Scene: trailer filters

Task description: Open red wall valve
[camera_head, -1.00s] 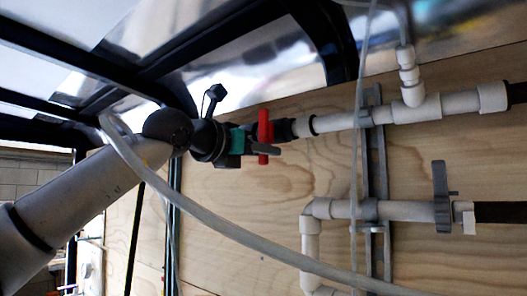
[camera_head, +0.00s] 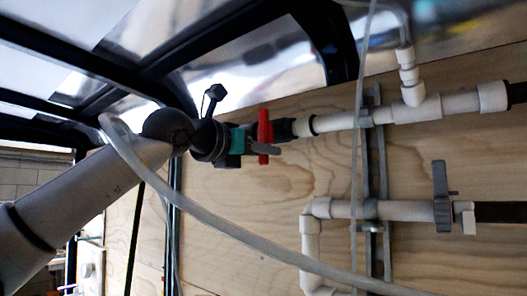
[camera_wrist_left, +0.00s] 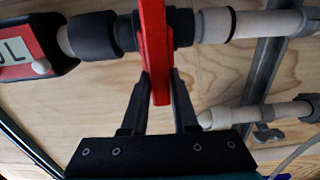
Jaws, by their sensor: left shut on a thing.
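The red wall valve handle (camera_head: 264,127) sits on the upper pipe against the plywood wall. It stands roughly upright, across the pipe, in the head view. In the left wrist view the red handle (camera_wrist_left: 154,50) runs down between the two dark fingers. My left gripper (camera_head: 268,150) reaches it from the left in the head view, and it also shows in the left wrist view (camera_wrist_left: 160,80). The fingers are shut on the handle's lower part. The gripper hides part of the valve body. My right gripper is in neither view.
White pipe (camera_head: 340,121) runs right from the valve to a tee. A lower pipe carries a grey handle (camera_head: 441,196). A metal bracket (camera_head: 376,250) stands between them. A clear hose (camera_head: 235,237) crosses in front of the wall. Dark frame bars fill the upper left.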

